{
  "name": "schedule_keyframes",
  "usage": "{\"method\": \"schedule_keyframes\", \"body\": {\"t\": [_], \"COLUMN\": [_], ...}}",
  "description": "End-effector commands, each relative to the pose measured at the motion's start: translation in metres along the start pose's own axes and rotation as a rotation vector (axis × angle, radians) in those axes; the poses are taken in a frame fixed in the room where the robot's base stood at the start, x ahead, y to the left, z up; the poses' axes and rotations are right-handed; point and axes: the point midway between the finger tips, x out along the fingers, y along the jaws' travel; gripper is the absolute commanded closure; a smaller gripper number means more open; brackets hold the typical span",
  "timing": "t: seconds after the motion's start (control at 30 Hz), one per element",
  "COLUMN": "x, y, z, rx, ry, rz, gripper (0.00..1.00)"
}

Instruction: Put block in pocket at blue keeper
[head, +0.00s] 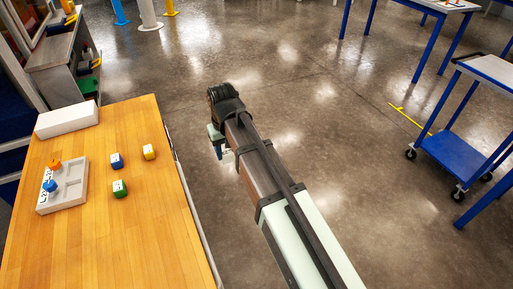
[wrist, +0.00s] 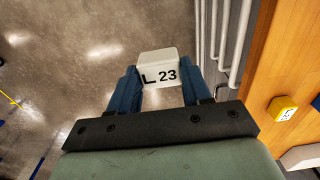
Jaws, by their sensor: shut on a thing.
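My gripper (wrist: 160,85) is shut on a pale block (wrist: 159,70) marked "L 23", held between its blue fingers. In the head view my gripper (head: 217,140) is over the floor, right of the table's edge; the block cannot be made out there. The pale grey tray (head: 62,206) lies at the table's left. It has a blue keeper (head: 50,186) at the lower left and an orange keeper (head: 54,163) above it. Lettered labels lie by the keepers, too small to read surely. Shallow pockets (head: 74,171) show in the tray's right part, looking empty.
A blue block (head: 117,161), a green block (head: 120,188) and a yellow block (head: 148,152) stand on the wooden table (head: 120,245), right of the tray. A white box (head: 67,120) is behind the tray. The table's front is clear. A blue cart (head: 460,158) stands far right.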

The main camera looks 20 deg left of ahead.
Motion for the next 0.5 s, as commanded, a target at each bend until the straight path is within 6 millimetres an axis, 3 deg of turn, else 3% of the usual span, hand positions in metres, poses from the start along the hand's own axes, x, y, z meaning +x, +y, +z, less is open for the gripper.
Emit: {"method": "schedule_keyframes", "body": {"t": [0.03,0.5], "x": [-0.002,-0.016], "y": [-0.019,-0.182], "z": [-0.007,-0.033], "rx": [-0.029,-0.253], "ry": [0.001,0.009], "rz": [-0.001,-0.007], "gripper": [0.84,0.84]}}
